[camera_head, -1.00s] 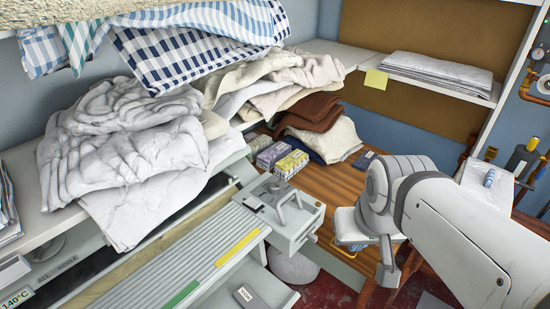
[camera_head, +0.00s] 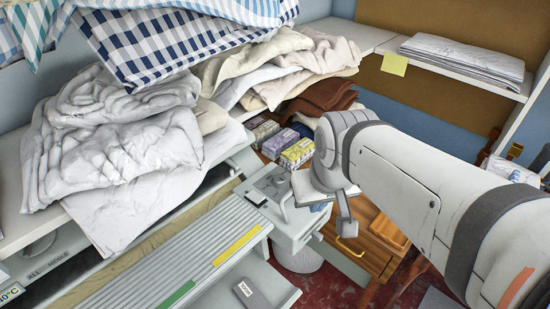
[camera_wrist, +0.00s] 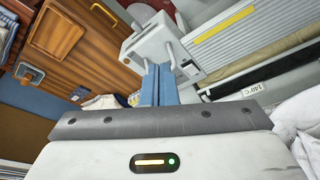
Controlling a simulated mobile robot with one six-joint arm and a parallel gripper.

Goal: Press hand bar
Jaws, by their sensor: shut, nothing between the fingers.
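The rotary ironer's long ribbed grey cover (camera_head: 170,262) runs diagonally across the lower left of the head view. Along its front edge is a bar with a yellow strip (camera_head: 237,245) and a green strip; this looks like the hand bar. The yellow strip also shows at the top of the wrist view (camera_wrist: 224,24). A pale end block (camera_head: 290,222) with a small upright handle closes the ironer's right end. In the wrist view, my gripper (camera_wrist: 160,72) has its blue fingers shut and empty, pointing towards the end block (camera_wrist: 150,48).
White crumpled linen (camera_head: 115,150) covers the shelf behind the ironer. Several small boxes (camera_head: 280,143) stand beyond the end block. A wooden cabinet (camera_head: 360,245) stands to the right. A grey pedal-like plate marked with a label (camera_head: 252,295) lies in front of the bar.

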